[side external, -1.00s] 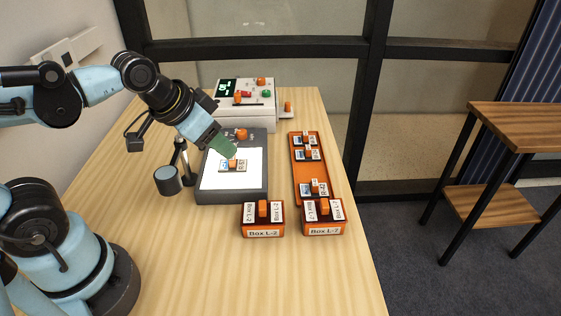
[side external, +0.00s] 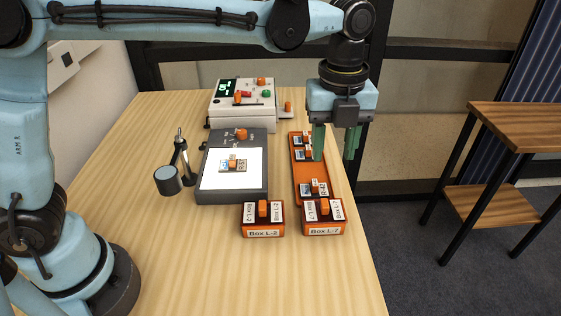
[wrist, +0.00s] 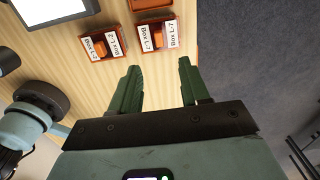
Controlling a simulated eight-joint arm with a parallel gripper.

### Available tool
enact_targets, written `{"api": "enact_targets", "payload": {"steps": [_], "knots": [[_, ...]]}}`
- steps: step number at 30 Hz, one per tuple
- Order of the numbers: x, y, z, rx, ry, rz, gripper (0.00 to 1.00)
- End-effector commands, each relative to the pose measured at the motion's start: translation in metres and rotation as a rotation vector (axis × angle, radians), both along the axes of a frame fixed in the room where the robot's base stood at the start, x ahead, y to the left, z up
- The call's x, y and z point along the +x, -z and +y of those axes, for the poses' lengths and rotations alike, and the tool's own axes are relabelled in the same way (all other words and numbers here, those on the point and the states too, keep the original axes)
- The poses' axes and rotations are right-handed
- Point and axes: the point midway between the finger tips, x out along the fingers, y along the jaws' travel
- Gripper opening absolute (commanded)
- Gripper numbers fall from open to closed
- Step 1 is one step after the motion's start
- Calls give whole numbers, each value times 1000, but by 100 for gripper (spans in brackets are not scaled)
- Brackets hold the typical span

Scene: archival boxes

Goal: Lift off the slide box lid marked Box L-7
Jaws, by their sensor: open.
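The box marked Box L-7 (side external: 323,229) is a small orange box with white labels near the right edge of the table. Its dark lid (side external: 313,219) is on and has an orange knob (side external: 324,207) on top. The same box shows in the wrist view (wrist: 157,46), beyond my fingertips. My gripper (side external: 336,158) is open and empty, pointing down. It hangs behind and above Box L-7 in the side view, over the tray's right side, and touches nothing I can see. Its two green fingers also show in the wrist view (wrist: 158,65).
A similar box marked Box L-2 (side external: 263,233) stands just left, with a narrow gap. An orange tray (side external: 308,174) with several slides lies behind Box L-7. A light panel (side external: 233,185), a magnifier stand (side external: 168,180) and a control unit (side external: 243,117) stand further left. The front table is clear.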

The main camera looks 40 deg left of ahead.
Motion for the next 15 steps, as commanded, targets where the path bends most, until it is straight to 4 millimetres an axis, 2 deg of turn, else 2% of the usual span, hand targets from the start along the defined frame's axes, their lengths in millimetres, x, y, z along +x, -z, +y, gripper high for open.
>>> {"api": "enact_targets", "payload": {"steps": [5, 15], "knots": [[1, 15, -3, 3, 29, 7, 46], [0, 63, -2, 2, 25, 5, 46]]}}
